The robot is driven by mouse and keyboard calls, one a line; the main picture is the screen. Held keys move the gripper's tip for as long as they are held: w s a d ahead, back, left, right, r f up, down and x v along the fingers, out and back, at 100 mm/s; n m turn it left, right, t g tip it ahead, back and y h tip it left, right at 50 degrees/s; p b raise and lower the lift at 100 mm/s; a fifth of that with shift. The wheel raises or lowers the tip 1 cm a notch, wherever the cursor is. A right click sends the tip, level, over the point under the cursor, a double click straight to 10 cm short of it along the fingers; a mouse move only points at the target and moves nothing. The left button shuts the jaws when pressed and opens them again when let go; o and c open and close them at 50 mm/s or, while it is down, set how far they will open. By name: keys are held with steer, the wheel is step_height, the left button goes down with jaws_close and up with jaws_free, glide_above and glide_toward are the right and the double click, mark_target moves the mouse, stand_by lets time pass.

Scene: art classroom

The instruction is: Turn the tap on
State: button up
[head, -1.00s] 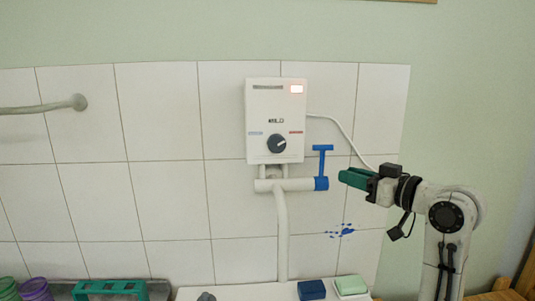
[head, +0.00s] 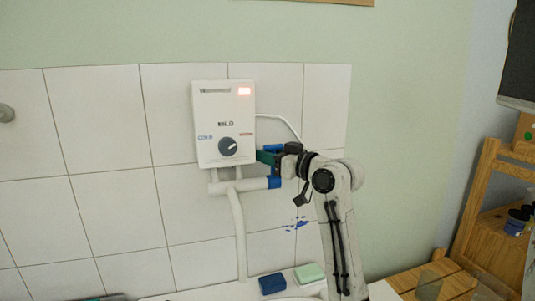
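The tap is a white horizontal pipe (head: 240,187) under a white water heater (head: 207,142), with a blue cap (head: 274,182) at its right end. The blue tap handle (head: 274,148) rises above the cap. Only its top bar shows clearly; its stem is largely hidden behind my gripper. My gripper (head: 264,158), with green fingers, points left at the handle, just below the top bar and right of the heater. I cannot tell whether the fingers touch or enclose the handle. The spout pipe (head: 239,235) runs down from the tap.
A blue block (head: 272,284) and a pale green block (head: 309,272) lie on the white sink edge below. Blue paint marks (head: 296,223) are on the tiles. A wooden shelf (head: 478,205) stands at the right. The wall between the arm and shelf is bare.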

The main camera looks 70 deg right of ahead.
jaws_close()
stand_by(0.4)
steer(key=shift+f, duration=0.1)
steer(key=b, duration=0.3)
steer(key=shift+s+a+f+n+t+b, duration=0.2)
steer(key=shift+a+n+t+b, duration=0.1)
steer(key=shift+n+t, duration=0.1)
steer(key=s+a+n+t+b, duration=0.1)
steer(key=b, duration=0.4)
steer(key=shift+t, duration=0.4)
steer(key=shift+r+n+t+b, duration=0.3)
steer(key=shift+n+b, duration=0.1)
steer(key=shift+b, duration=0.2)
